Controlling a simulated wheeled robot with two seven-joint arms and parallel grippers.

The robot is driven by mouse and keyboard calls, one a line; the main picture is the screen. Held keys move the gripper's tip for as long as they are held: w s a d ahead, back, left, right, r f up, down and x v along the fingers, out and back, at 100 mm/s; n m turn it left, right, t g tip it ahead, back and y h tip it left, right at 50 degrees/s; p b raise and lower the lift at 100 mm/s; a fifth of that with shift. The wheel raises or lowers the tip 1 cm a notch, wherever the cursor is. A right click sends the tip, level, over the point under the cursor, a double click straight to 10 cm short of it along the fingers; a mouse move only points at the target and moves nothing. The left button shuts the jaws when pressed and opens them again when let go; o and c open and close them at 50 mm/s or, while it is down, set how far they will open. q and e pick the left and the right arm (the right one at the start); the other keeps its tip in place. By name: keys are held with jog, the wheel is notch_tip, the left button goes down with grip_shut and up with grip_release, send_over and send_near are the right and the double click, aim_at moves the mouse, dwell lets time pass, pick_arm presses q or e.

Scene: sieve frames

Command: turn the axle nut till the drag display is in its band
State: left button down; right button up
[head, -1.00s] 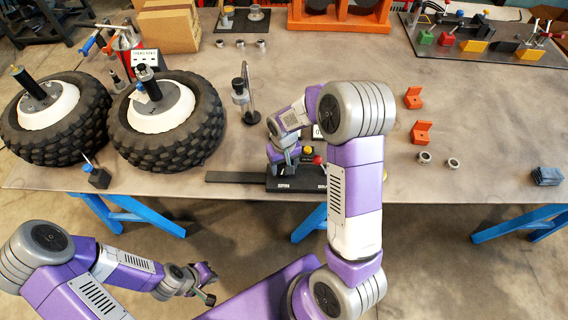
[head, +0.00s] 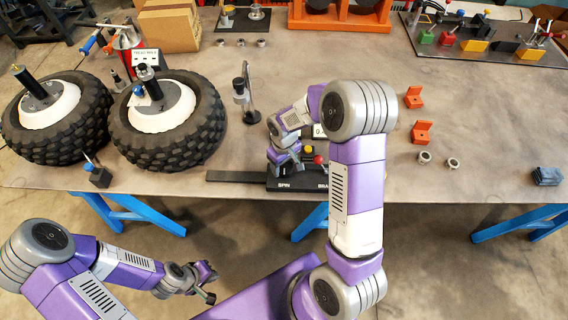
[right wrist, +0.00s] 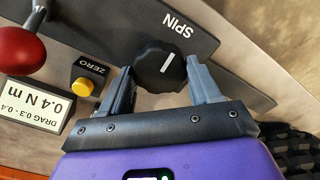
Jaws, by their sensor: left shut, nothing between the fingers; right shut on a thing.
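My right gripper (right wrist: 161,68) is shut on the black SPIN knob (right wrist: 168,62) of a dark console (head: 300,184); its fingers sit on either side of the knob. In the right wrist view the drag display (right wrist: 45,104) reads 0.4 N m under "DRAG 0.3 - 0.4". My left gripper (head: 207,284) is shut and empty, below the table's front edge. Two tyred wheels lie on the table: the left wheel (head: 88,108) and the right wheel (head: 190,138), each with a post rising from its pale hub. I cannot make out the axle nut clearly.
On the console are a yellow ZERO button (right wrist: 83,87) and a red ball lever (right wrist: 22,45). A small stand (head: 250,115) is behind it. Orange brackets (head: 421,132) and metal rings (head: 453,164) lie to the right. The right part of the table is mostly clear.

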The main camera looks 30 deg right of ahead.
aim_at(284, 167)
jog(key=o, duration=1.1)
jog(key=shift+c, duration=0.2)
pick_arm(q)
jog(key=shift+r+p, duration=0.75)
pick_arm(e)
notch_tip(284, 167, up, 8)
jog(key=shift+f, duration=0.15)
pick_arm(q)
jog(key=shift+s, duration=0.1)
pick_arm(e)
jog(key=shift+s+f, duration=0.1)
